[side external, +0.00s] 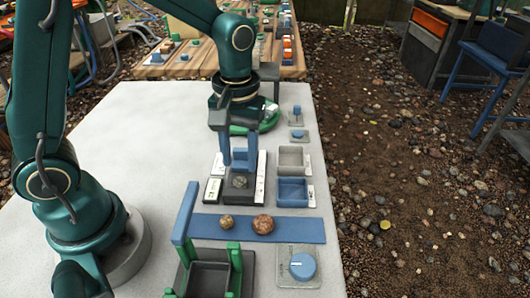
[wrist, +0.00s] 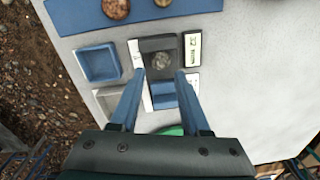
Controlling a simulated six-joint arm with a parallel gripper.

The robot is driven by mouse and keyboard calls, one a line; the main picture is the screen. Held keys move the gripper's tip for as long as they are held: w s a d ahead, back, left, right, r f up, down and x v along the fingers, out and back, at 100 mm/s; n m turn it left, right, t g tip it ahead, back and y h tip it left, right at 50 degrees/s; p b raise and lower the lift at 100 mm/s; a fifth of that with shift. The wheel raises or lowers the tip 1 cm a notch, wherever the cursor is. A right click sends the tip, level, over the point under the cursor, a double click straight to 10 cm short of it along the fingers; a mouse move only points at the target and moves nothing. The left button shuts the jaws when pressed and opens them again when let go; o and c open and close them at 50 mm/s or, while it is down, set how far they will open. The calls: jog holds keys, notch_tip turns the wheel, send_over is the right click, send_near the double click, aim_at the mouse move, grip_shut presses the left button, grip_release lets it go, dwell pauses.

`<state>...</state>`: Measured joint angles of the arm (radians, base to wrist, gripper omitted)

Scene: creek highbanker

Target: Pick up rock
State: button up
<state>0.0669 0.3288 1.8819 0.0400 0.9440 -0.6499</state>
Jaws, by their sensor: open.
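A grey rock (side external: 239,181) sits on a dark square pad of a small device with a blue block (side external: 241,158) behind it. In the wrist view the rock (wrist: 161,61) lies ahead of the fingertips, roughly centred between them. My gripper (side external: 241,163) is open and empty, pointing down above the blue block. The gripper (wrist: 158,78) also shows in the wrist view with its blue fingers apart. Two more rocks, a small speckled one (side external: 227,222) and a reddish-brown one (side external: 263,224), rest on a blue strip (side external: 310,229).
A blue tray (side external: 292,192) and a grey tray (side external: 294,158) stand right of the pad. A black-and-green frame with a blue post (side external: 186,212) and a dial (side external: 302,266) are in front. Bare white table (side external: 150,150) lies to the left.

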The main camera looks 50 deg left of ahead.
aim_at(240, 180)
jog(key=shift+s+a+f, duration=0.1)
jog(key=shift+s+f, duration=0.05)
jog(key=shift+f, duration=2.5)
grip_shut()
